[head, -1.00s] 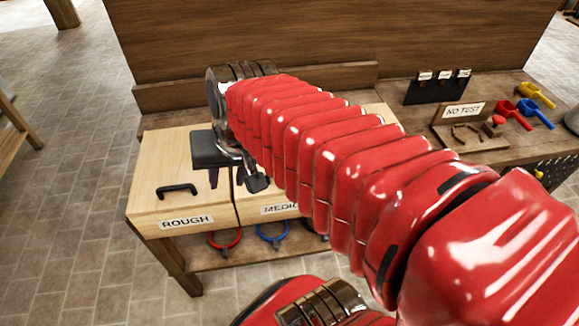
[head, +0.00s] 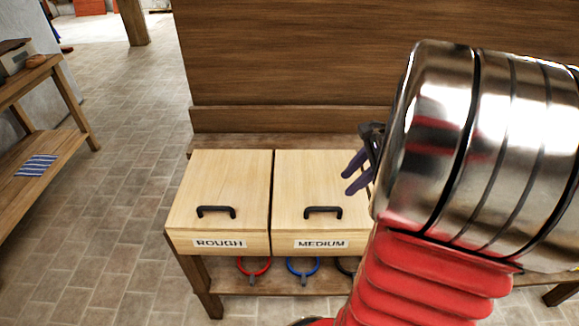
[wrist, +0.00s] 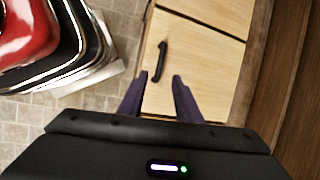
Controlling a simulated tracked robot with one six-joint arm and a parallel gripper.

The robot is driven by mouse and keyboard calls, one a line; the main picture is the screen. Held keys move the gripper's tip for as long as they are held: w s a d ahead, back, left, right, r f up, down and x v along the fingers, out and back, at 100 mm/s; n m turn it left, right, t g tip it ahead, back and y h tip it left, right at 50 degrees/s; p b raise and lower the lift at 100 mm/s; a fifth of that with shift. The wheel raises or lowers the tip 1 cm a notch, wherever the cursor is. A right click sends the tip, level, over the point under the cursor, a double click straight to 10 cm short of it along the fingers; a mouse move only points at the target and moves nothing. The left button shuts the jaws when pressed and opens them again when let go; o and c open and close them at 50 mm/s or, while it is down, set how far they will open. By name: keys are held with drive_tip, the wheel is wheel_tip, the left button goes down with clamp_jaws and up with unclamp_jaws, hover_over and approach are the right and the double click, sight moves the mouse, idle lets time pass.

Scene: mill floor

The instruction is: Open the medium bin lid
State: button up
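The medium bin (head: 308,178) is a pale wooden box with a MEDIUM label and a black handle (head: 323,211) near the front of its flat, shut lid. My gripper (head: 350,179) has dark purple fingers, is empty, and hangs above the lid's right side, behind and right of the handle. In the wrist view my gripper (wrist: 160,76) has its fingers apart over a pale lid (wrist: 205,66). A black handle (wrist: 161,62) shows just past the fingertips, not touched as far as I can tell. No label shows there. My arm hides what lies right of the medium bin in the head view.
The rough bin (head: 235,172), with its lid shut, stands directly left of the medium bin on a wooden bench. A red ring (head: 254,267) and a blue ring (head: 303,268) hang below. A wooden wall (head: 290,60) rises behind. Floor at left is open, up to another bench (head: 40,160).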

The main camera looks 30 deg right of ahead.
sight(327, 207)
drive_tip(key=shift+s+d+f+m, duration=0.1)
drive_tip(key=shift+s+d+m, duration=0.1)
drive_tip(key=shift+d, duration=0.2)
drive_tip(key=shift+s+d+f+m, duration=0.1)
drive_tip(key=shift+d+m, duration=0.1)
drive_tip(key=shift+d, duration=0.15)
drive_tip(key=x, duration=1.4)
drive_tip(key=shift+a+r, duration=0.1)
drive_tip(key=shift+a, duration=0.05)
drive_tip(key=shift+c, duration=0.5)
clamp_jaws()
drive_tip(key=shift+w, duration=0.1)
